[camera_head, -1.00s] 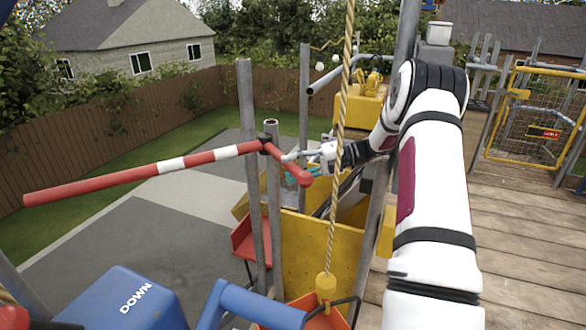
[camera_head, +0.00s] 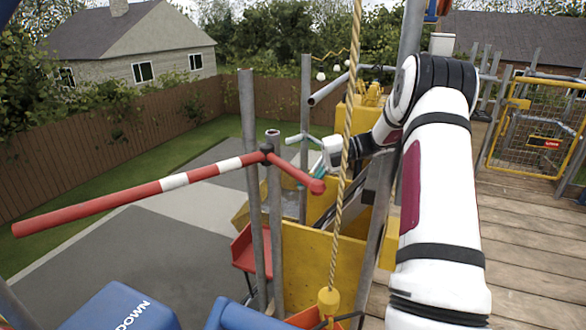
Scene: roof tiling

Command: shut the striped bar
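The striped bar (camera_head: 205,170), red with white bands, sticks out to the left from a pivot on top of a grey post (camera_head: 275,230). It slopes down a little towards its free left end. A short red end (camera_head: 295,172) reaches past the pivot to the lower right. My gripper (camera_head: 297,138) is just above and behind this short end, with its thin fingers spread apart. I see no object between them. The gripper looks apart from the bar, though the depth is hard to judge.
A rope (camera_head: 345,130) with a yellow weight (camera_head: 328,303) hangs in front of my gripper. Grey poles stand close to the pivot. A yellow bin (camera_head: 320,260) is below. A blue box marked DOWN (camera_head: 125,308) is at lower left. Wooden decking (camera_head: 530,240) lies at right.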

